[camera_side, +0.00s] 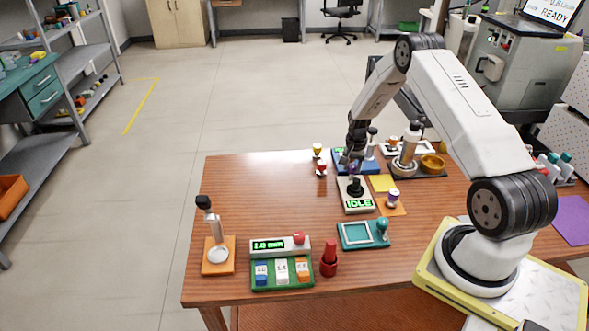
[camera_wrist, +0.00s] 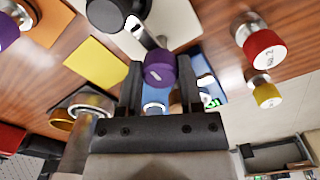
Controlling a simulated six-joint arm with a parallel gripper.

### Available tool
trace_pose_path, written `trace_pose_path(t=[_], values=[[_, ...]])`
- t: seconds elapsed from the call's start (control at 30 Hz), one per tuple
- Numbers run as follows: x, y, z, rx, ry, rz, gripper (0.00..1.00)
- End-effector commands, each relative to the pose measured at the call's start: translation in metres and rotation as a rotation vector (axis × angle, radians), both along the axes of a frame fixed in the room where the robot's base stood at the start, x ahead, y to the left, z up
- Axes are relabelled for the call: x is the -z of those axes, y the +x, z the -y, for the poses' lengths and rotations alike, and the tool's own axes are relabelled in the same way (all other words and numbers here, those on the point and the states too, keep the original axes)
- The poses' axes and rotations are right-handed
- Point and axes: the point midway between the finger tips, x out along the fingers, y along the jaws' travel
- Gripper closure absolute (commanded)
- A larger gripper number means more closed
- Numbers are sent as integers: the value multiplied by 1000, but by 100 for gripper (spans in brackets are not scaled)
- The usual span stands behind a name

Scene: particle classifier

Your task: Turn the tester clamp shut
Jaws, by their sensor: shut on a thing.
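The tester (camera_side: 357,206) is a pale box with a green IDLE display, on the table below my gripper. Its clamp has a round black hub (camera_side: 355,186), which also shows at the top of the wrist view (camera_wrist: 112,12). A thin metal lever (camera_wrist: 142,34) runs from the hub towards a purple knob (camera_wrist: 160,66), which appears to be the lever's end. My gripper (camera_side: 352,158) is shut on this purple knob, one finger on each side in the wrist view. The fingers partly hide the knob in the side view.
A red-capped weight marked NO.2 (camera_wrist: 264,50) and a yellow-capped one (camera_wrist: 266,94) stand beside the tester. A purple-capped one (camera_side: 393,196) stands on an orange mat at its right. A yellow mat (camera_wrist: 95,62) lies nearby. A teal tray (camera_side: 345,242) stands in front.

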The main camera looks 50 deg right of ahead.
Motion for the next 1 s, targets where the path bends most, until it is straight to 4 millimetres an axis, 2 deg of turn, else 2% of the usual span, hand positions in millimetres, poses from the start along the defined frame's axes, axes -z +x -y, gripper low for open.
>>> trace_pose_path(t=[0.27, 0.3, 0.4, 0.77, 1.0], values=[[0, -1, -1, 5, 4, -3, 100], [0, -1, -1, 5, 4, -3, 47], [0, -1, -1, 4, 4, -2, 18], [-1, 0, 0, 2, 1, 0, 18], [-13, 1, 0, 1, -1, 1, 18]])
